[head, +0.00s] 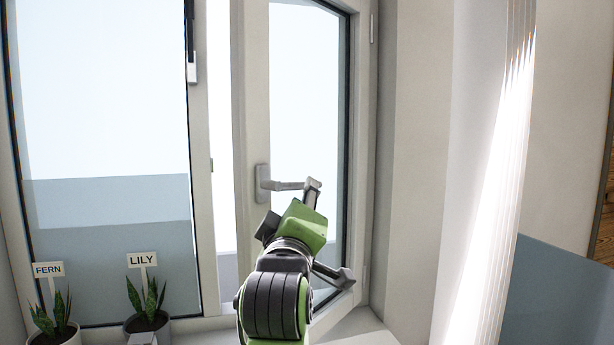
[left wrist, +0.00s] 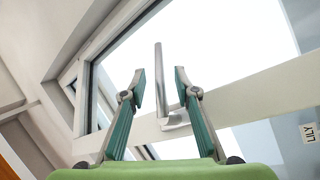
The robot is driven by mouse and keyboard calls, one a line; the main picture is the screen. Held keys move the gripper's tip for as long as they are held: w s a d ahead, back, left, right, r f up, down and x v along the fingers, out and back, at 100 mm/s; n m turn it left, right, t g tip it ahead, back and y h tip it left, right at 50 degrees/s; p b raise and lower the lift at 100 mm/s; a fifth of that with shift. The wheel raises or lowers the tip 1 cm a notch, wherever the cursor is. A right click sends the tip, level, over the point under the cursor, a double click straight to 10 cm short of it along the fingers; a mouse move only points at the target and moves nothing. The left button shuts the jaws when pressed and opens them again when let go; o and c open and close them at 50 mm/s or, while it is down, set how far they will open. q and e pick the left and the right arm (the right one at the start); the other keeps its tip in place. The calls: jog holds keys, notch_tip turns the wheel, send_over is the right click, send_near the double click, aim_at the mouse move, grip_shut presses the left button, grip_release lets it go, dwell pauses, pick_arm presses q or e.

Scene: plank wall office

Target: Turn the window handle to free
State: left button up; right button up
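The window handle (head: 284,185) is a grey lever on the left stile of the right window sash (head: 254,110). It lies level and points right. My left gripper (head: 328,234) is just right of and below the lever's free end, with its fingers spread wide. In the left wrist view, the handle (left wrist: 159,85) shows between the open fingers (left wrist: 160,88), apart from both; how deep it sits between them I cannot tell. A bright strip shows left of the sash stile, so the sash appears ajar. My right gripper is not in view.
Potted plants with a FERN sign (head: 48,269) and a LILY sign (head: 142,260) stand at the lower left. The LILY sign also shows in the left wrist view (left wrist: 309,133). A pale curtain (head: 490,170) hangs at the right. The sill (head: 360,328) is clear right of my arm.

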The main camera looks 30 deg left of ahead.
pick_arm(q)
jog(key=p+x, duration=0.1)
jog(key=x, duration=0.4)
jog(key=shift+w+a, duration=0.15)
jog(key=shift+w, duration=0.15)
grip_shut()
